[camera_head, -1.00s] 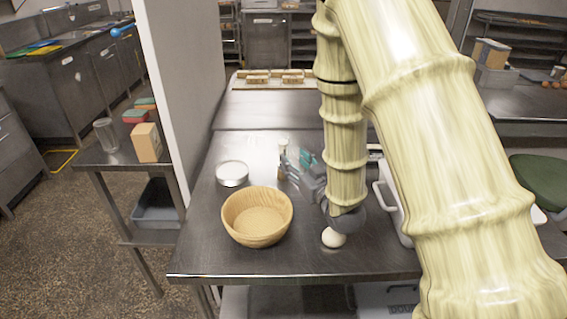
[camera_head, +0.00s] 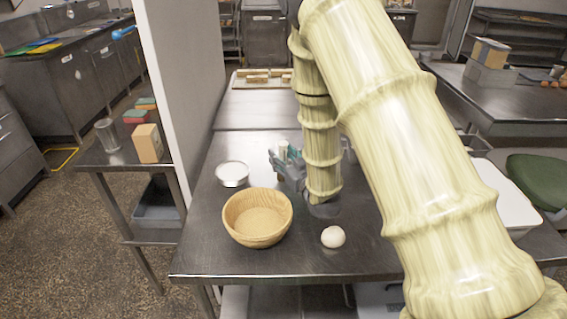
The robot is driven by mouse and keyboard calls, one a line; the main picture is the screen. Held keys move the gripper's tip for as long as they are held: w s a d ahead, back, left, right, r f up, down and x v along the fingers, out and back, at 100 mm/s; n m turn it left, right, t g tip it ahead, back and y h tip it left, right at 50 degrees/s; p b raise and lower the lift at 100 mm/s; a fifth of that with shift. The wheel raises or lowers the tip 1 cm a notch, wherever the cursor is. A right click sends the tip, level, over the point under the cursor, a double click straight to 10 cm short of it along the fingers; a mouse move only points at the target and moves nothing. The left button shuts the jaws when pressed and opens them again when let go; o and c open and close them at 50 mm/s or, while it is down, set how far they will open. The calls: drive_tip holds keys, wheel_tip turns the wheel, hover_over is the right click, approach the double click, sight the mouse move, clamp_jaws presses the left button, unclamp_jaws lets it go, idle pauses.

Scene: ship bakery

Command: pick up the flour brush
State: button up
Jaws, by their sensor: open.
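My gripper (camera_head: 281,158) is open and low over the steel table, behind the wooden bowl and to the right of the white round dish. Its fingers point left and away from the camera. A small pale upright thing (camera_head: 283,147) shows at the fingers; I cannot tell whether it is the flour brush, or whether the fingers touch it. No flour brush can be made out clearly. My arm hides part of the table behind and to the right of the gripper.
The wooden bowl (camera_head: 257,235) stands near the table's front left. The white round dish (camera_head: 232,173) is behind it. A white tray (camera_head: 507,195) is at the right. A wall panel (camera_head: 180,100) borders the left.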

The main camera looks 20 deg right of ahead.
drive_tip(key=shift+w, duration=0.1)
clamp_jaws()
idle(0.3)
